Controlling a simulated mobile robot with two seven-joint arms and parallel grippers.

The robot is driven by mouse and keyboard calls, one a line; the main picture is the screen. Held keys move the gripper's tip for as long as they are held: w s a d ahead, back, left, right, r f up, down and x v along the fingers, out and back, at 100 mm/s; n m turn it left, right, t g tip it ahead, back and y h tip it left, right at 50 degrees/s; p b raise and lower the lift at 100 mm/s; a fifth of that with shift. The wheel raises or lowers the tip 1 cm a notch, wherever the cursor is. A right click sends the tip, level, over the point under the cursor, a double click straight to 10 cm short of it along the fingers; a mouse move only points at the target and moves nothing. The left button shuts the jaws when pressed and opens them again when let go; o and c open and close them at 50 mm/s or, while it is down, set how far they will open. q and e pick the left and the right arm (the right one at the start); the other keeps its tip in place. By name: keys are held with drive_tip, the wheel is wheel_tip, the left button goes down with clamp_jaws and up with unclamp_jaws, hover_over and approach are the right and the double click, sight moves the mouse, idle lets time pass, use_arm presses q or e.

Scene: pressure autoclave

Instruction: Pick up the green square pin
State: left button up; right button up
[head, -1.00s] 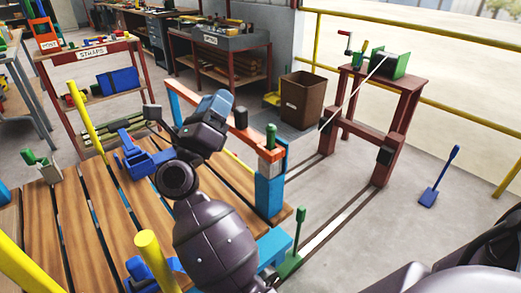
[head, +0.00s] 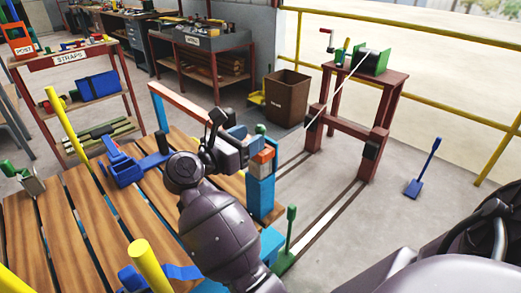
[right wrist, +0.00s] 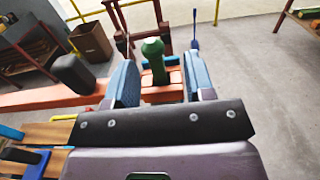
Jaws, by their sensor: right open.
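The green square pin (head: 260,129) stands upright on top of the orange and blue post (head: 261,180) at the corner of the slatted wooden deck. In the right wrist view the pin (right wrist: 154,58) shows its rounded green head and narrower shank above an orange-red block. My right gripper (head: 247,137) is beside the pin at the height of the post top. Its two blue-padded fingers are open in the right wrist view (right wrist: 160,76), with the pin between them in the picture. Whether they touch it cannot be told. The left gripper is not in view.
An orange beam (head: 173,102) runs along the deck's far edge. Yellow posts (head: 66,124) rise from the deck. A green-handled lever (head: 290,228) stands near the post's foot. A brown bin (head: 287,98) and red winch stand (head: 346,135) are beyond.

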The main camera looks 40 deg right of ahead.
sight(257, 130)
drive_tip(key=shift+w+d, duration=0.2)
drive_tip(key=shift+d, duration=0.9)
drive_tip(key=shift+w+d, duration=0.25)
drive_tip(key=shift+d, duration=0.85)
drive_tip(key=shift+w+d, duration=0.2)
drive_tip(key=shift+d, duration=0.9)
clamp_jaws()
